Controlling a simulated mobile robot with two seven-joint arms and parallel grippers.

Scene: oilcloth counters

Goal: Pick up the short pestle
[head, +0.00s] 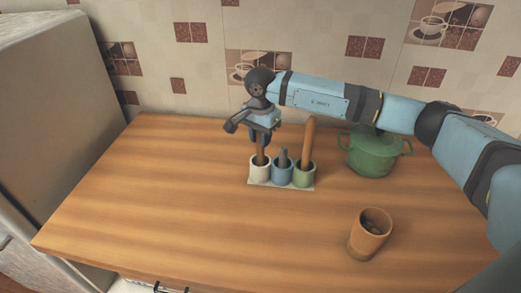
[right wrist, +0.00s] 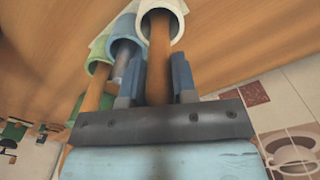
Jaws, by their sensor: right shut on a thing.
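Three small cups stand in a row on a pale tray (head: 281,185). The white cup (head: 260,172) holds a brown wooden pestle (head: 260,155), the blue cup (head: 282,174) a short grey piece (head: 283,158), and the green cup (head: 303,176) a tall wooden pestle (head: 308,138). My right gripper (head: 262,136) comes down over the white cup and is shut on its pestle, whose upper end it hides. In the right wrist view that pestle (right wrist: 160,50) runs between the two fingers, its lower end inside the white cup (right wrist: 178,8). My left gripper is out of view.
A green lidded pot (head: 372,155) stands right of the cups, under my right arm. A terracotta tumbler (head: 370,234) with something dark inside stands nearer the front. The left of the wooden counter (head: 150,190) is clear. A tiled wall stands behind.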

